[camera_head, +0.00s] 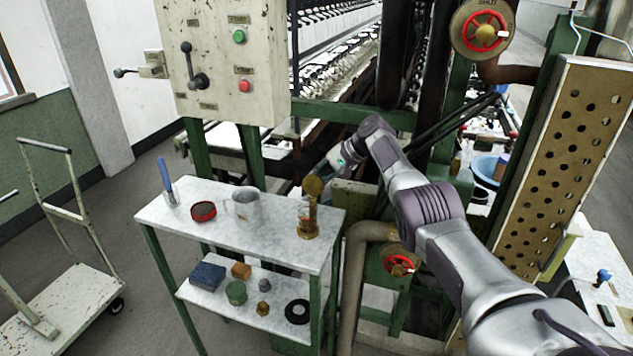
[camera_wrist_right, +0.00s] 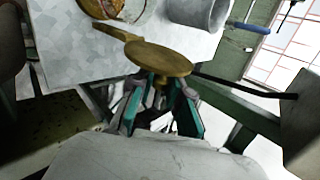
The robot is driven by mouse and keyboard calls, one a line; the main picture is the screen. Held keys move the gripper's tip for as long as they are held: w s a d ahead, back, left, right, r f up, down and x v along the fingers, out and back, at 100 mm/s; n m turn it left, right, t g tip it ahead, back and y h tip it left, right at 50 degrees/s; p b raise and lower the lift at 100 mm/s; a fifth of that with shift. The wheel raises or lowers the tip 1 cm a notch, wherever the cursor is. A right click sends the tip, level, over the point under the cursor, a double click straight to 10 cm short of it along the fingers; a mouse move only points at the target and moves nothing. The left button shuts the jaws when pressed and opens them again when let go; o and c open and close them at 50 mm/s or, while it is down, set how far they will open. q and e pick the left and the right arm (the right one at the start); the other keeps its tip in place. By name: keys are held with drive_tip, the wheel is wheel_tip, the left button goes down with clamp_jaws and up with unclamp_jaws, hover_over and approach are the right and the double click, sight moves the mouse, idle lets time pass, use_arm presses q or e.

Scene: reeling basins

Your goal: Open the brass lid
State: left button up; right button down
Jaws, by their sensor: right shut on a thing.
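The brass lid (camera_head: 313,186) stands raised and steeply tilted above the glass and brass jar (camera_head: 307,222) on the small table. In the right wrist view, the lid (camera_wrist_right: 158,57) shows as a round disc with a flat arm reaching back toward the jar (camera_wrist_right: 118,9). My right gripper (camera_wrist_right: 162,88) is shut on the lid's small knob, its teal-padded fingers on either side. In the head view, the right gripper (camera_head: 325,179) is beside the lid, with its fingertips partly hidden. My left gripper is not in view.
A grey mug (camera_head: 243,208), a red-rimmed round tin (camera_head: 203,211) and a blue-handled tool (camera_head: 166,181) stand on the marble table top (camera_head: 270,250). Several small items lie on its lower shelf. A pipe with a red valve wheel (camera_head: 399,262) stands right of the table.

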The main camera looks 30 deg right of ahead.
idle(0.3)
drive_tip(key=c, duration=1.1)
unclamp_jaws()
drive_tip(key=shift+c, duration=0.2)
